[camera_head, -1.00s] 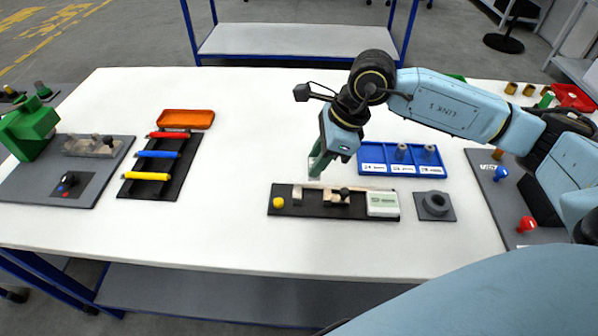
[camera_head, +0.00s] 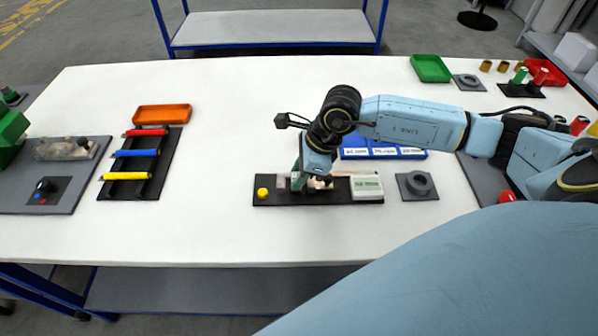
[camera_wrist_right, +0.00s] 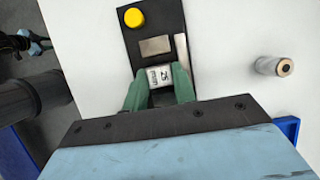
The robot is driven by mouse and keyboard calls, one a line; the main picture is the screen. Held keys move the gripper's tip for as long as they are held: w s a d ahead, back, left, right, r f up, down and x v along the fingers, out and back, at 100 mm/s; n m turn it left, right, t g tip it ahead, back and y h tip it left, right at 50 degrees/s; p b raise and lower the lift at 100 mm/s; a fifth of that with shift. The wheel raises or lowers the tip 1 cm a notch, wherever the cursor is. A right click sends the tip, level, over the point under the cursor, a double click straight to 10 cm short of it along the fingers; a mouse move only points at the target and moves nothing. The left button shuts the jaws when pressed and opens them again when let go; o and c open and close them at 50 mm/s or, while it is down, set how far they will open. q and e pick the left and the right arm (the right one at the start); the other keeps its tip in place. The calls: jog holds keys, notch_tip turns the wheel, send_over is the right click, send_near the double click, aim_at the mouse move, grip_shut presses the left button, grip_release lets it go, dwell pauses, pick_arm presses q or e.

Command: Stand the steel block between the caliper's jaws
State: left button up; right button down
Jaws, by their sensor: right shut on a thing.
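The caliper lies on a black base (camera_head: 325,199) near the table's middle, with a yellow knob (camera_head: 262,193) at its left end and a white display box (camera_head: 366,187) at its right. My right gripper (camera_head: 297,181) points down over the base. In the right wrist view its green fingers (camera_wrist_right: 159,88) are shut on the steel block (camera_wrist_right: 160,76), whose pale face reads "25". One metal jaw (camera_wrist_right: 155,45) shows just beyond the block, with a dark gap between. The other jaw is hidden by my gripper in the wrist view. I cannot tell whether the block touches the base. My left gripper is not in view.
A blue labelled tray (camera_head: 384,153) stands behind the caliper, partly hidden by my arm. A grey holder (camera_head: 417,186) sits to the right. A black rack (camera_head: 147,188) with coloured handles and an orange tray (camera_head: 162,114) are at left. The table in front of the caliper is clear.

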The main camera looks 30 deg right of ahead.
jog(key=c, duration=1.1)
grip_release()
jog(key=shift+f, duration=0.1)
jog(key=shift+r, duration=0.25)
jog(key=v, duration=1.1)
jog(key=shift+s+d+r, duration=0.15)
jog(key=shift+s+r, duration=0.05)
jog(key=shift+r, duration=0.15)
